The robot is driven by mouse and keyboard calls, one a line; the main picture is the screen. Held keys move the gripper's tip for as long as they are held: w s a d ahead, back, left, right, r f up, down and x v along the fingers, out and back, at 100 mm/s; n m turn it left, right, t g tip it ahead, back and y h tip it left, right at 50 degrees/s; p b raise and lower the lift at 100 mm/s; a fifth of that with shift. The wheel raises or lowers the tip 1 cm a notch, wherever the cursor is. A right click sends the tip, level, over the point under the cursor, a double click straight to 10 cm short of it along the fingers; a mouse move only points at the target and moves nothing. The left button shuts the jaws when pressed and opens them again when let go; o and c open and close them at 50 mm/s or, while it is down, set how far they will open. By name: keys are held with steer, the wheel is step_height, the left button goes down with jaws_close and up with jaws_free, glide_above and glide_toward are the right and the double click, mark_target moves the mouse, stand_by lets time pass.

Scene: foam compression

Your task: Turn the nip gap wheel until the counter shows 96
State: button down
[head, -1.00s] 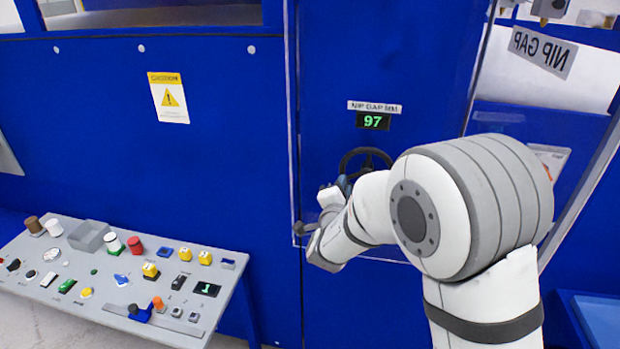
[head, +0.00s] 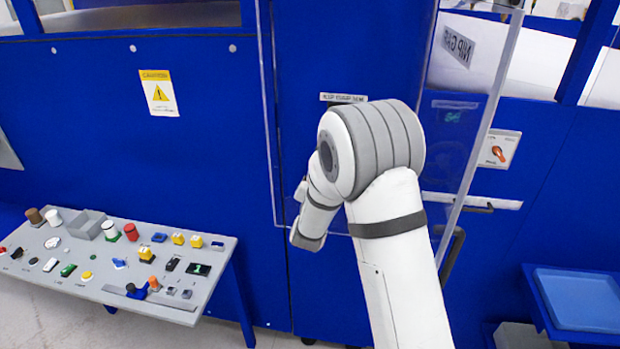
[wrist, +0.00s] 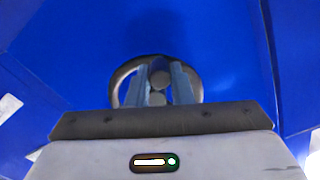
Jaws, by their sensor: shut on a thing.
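The nip gap wheel (wrist: 117,82) is a dark ring in the wrist view, set against the blue panel. My gripper (wrist: 158,76) has its two fingers shut on the wheel's grey knob (wrist: 159,73), one finger on each side. In the head view my arm hides the wheel and gripper. The counter is also hidden behind my arm there, below its label plate (head: 343,98). A small green reflection shows in the clear door, too faint to read.
The clear door (head: 478,150) stands open to the right of my arm. A grey control table (head: 215,255) with buttons and knobs stands at the left. A blue tray (head: 578,300) is at the lower right.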

steer(key=shift+f, duration=0.4)
steer(key=c, duration=1.6)
jaws_free()
steer(key=shift+c, duration=0.2)
steer(key=shift+o, duration=1.4)
steer(key=shift+w+f, duration=0.1)
steer(key=shift+w, duration=0.35)
steer(key=shift+o, duration=0.4)
steer(key=shift+s+r, duration=0.25)
steer(key=shift+f, duration=0.1)
steer(key=b+v, duration=0.2)
steer(key=v, duration=0.5)
steer(key=shift+s, duration=0.4)
